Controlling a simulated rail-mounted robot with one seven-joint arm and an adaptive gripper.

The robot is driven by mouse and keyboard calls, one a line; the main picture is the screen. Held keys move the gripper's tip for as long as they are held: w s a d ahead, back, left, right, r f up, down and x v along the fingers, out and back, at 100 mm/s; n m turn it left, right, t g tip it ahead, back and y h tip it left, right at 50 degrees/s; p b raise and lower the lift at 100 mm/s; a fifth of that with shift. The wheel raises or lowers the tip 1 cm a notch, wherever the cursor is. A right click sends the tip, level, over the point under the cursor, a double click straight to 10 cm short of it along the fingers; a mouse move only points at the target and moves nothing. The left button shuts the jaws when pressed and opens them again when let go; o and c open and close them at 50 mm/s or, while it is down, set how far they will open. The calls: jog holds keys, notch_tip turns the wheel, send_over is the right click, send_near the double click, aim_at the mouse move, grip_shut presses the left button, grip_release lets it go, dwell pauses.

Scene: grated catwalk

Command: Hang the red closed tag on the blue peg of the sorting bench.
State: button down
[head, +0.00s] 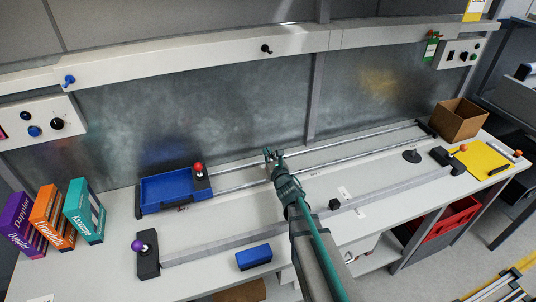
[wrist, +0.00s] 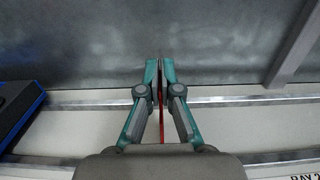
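My gripper (head: 272,155) is over the middle of the bench, in front of the grey metal back panel. In the wrist view, my gripper (wrist: 160,70) is nearly closed, with a thin red tag (wrist: 162,125) seen edge-on between its fingers. The tag's face and any lettering cannot be read. In the head view I cannot make the tag out. The blue peg (head: 69,80) sticks out of the white rail at the upper left, well to the left of my gripper and apart from it. The sorting bench (head: 330,225) is pale grey.
A black peg (head: 266,48) is mid-rail; a green tag (head: 431,48) hangs at right. Below are a blue tray (head: 168,190), a red-knobbed lever (head: 198,170), colored boxes (head: 52,217), a blue block (head: 254,257) and a cardboard box (head: 458,120). The panel front is clear.

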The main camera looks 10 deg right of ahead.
jog(key=shift+f, duration=0.15)
jog(key=c, duration=1.3)
grip_release()
jog(key=shift+r, duration=0.2)
jog(key=shift+s+d+p, duration=0.3)
jog(key=shift+s+p, duration=0.45)
jog(key=shift+s, duration=1.2)
jog(key=shift+s+d+p, duration=0.3)
jog(key=shift+s+p, duration=0.5)
jog(key=shift+s, duration=1.2)
jog(key=shift+s+d+p, duration=0.3)
jog(key=shift+s+p, duration=0.45)
jog(key=shift+s, duration=1.2)
